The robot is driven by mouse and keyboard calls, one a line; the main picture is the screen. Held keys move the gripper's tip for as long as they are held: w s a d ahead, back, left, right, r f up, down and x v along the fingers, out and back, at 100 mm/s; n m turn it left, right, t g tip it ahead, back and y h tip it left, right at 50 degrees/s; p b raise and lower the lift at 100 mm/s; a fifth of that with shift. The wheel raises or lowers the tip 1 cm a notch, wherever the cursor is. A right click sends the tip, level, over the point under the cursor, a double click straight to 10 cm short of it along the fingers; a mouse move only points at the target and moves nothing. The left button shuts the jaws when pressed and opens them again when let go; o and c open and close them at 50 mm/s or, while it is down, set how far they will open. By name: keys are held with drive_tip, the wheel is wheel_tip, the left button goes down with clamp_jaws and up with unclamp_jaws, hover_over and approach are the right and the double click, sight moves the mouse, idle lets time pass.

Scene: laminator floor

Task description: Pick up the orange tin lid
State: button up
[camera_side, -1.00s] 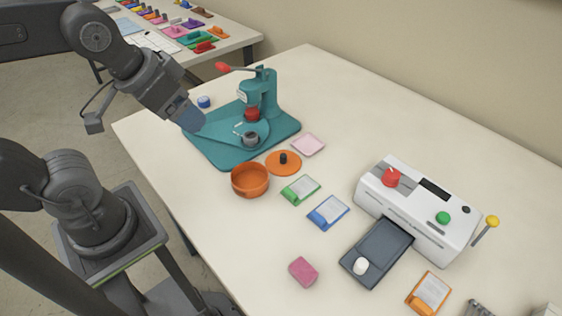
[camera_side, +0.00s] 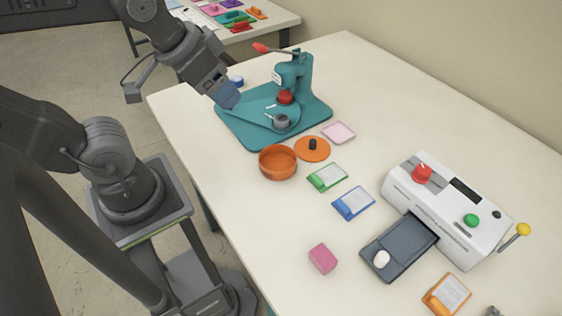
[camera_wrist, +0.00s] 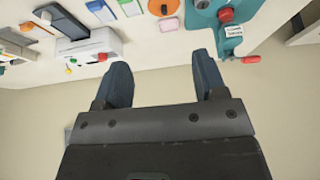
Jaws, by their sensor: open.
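The orange tin lid (camera_side: 321,153) is a flat orange disc with a black knob. It lies on the table in the side view, between the orange tin (camera_side: 278,172) and a pink card. The tin is round and open-topped. In the wrist view part of the lid (camera_wrist: 154,5) shows at the top edge, beyond the fingertips. My gripper (camera_side: 232,98) is raised over the left part of the teal press, up and left of the lid and apart from it. In the wrist view my gripper (camera_wrist: 158,62) has its two blue-grey fingers spread with nothing between them.
The teal press (camera_side: 236,128) with its red-tipped lever stands behind the lid. A pink card (camera_side: 339,132), a green card (camera_side: 327,178) and a blue card (camera_side: 353,203) lie around it. The white laminator (camera_side: 442,208) is at right. The near left table edge is clear.

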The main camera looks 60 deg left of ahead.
drive_tip(key=shift+c, duration=1.2)
drive_tip(key=n+g+y, duration=0.2)
drive_tip(key=n+y, duration=0.1)
drive_tip(key=n, duration=0.6)
hover_over(313, 141)
drive_tip(key=s+d, duration=0.1)
drive_tip(key=s, duration=0.1)
drive_tip(key=f, duration=2)
drive_tip(key=shift+d, duration=0.2)
drive_tip(key=x, duration=0.5)
drive_tip(key=shift+w, duration=0.2)
